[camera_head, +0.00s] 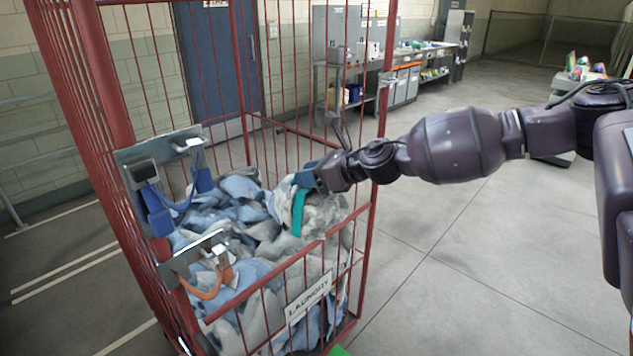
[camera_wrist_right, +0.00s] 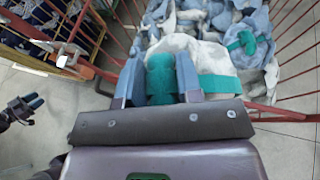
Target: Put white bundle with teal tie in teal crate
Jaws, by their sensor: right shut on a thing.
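The white bundle with the teal tie (camera_head: 322,212) is at the top of the laundry heap, at the right side of the red cage cart (camera_head: 375,165). My right gripper (camera_head: 305,180) reaches in from the right and is shut on it. In the right wrist view, the teal tie (camera_wrist_right: 161,84) lies between the two blue fingers (camera_wrist_right: 160,72), with the white cloth (camera_wrist_right: 200,52) beyond. A dark gripper, apparently my left one (camera_wrist_right: 27,107), shows small at the left edge of that view; its jaws are unclear. I cannot make out a teal crate.
Another teal-tied bundle (camera_wrist_right: 247,42) lies among the blue and white cloths. Brackets with blue (camera_head: 160,207) and orange (camera_head: 208,284) straps hang on the cart's left side. A bright green edge (camera_head: 338,351) shows at the bottom. The floor (camera_head: 470,270) right of the cart is clear.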

